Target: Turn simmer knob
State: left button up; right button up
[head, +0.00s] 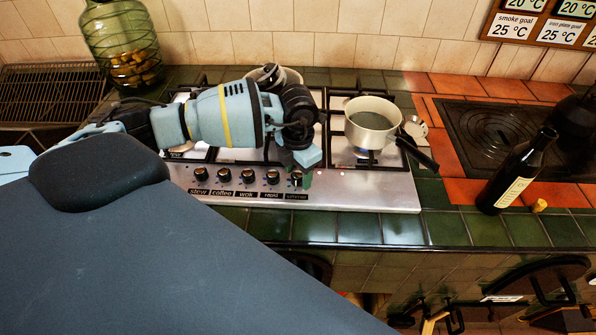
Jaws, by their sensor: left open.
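The simmer knob (296,179) is the rightmost of the black knobs along the front of the steel gas hob (370,192). Its label (296,196) is just below it. My left gripper (307,168) reaches over the hob from the left and points down at the simmer knob. Its light blue finger is just above and beside the knob. The jaws are open, and I cannot tell whether a finger touches the knob. My own arm hides much of the hob's left part. My right gripper is not in view.
A cream pot (372,124) stands on the right burner over a blue flame, its handle (418,153) jutting front right. A dark bottle (515,172) and a cork (539,205) stand farther right. A green glass jar (124,45) is back left. Green tiles (360,230) in front are clear.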

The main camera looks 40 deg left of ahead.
pick_arm(q)
jog(key=shift+f, duration=0.1)
jog(key=c, duration=1)
